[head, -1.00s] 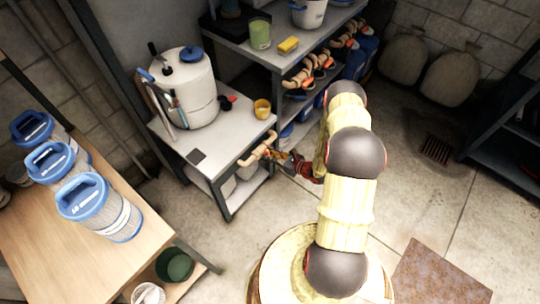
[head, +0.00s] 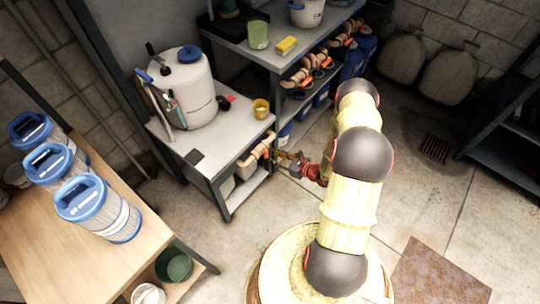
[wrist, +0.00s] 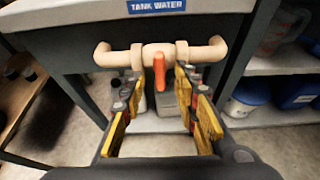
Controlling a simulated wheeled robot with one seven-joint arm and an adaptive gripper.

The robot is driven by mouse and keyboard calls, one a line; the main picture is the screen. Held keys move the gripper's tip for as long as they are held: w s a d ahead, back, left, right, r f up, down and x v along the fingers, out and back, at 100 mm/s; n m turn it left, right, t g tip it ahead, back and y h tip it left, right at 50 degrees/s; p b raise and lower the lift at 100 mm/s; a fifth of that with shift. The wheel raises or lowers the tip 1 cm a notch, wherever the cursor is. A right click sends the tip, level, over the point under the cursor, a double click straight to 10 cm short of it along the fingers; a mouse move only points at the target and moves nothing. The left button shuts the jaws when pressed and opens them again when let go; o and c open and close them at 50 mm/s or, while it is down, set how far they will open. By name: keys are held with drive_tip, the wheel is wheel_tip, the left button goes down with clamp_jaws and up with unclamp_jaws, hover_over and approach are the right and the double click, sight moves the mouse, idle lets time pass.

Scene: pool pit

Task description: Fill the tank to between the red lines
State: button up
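The white tank (head: 188,90) with a blue cap stands on a grey bench. A clear tube with some red on it (head: 175,108) runs up its side; red lines and water level are too small to read. A beige pipe (wrist: 207,54) with an orange valve handle (wrist: 159,72) sits on the bench front under a blue "TANK WATER" label (wrist: 157,6); the pipe also shows in the head view (head: 256,152). The handle points down. My gripper (wrist: 157,92) faces it, with its yellow-padded fingers apart on either side of the handle and nothing held. It also shows in the head view (head: 283,157).
A yellow cup (head: 261,109) stands on the bench's right corner. Shelving behind holds several more valves and blue containers. A wooden table (head: 55,235) with blue-topped filters is at left. Floor on the right is mostly clear around a drain (head: 436,148).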

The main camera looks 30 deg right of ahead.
drive_tip(key=v, duration=0.8)
drive_tip(key=shift+s+d, duration=0.1)
drive_tip(key=shift+s, duration=0.05)
